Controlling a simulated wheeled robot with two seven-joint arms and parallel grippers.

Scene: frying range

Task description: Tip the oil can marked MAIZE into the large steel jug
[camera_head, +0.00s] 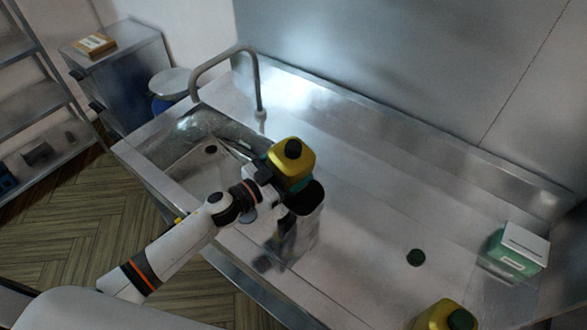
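My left gripper (268,182) is shut on a yellow oil can (291,164) with a dark top and a teal band low on its side. A steel jug (308,232) with a dark open mouth stands on the counter just below and beside the can. The can and my gripper partly cover it. A second yellow can (435,315) with a dark green cap stands at the bottom edge, partly cut off. My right gripper is out of view.
A sink (190,160) with a curved tap (258,85) lies to the left. A green and white box (520,250) stands at the right. A dark green disc (415,257) lies on the counter (370,215). The counter's middle and back are clear.

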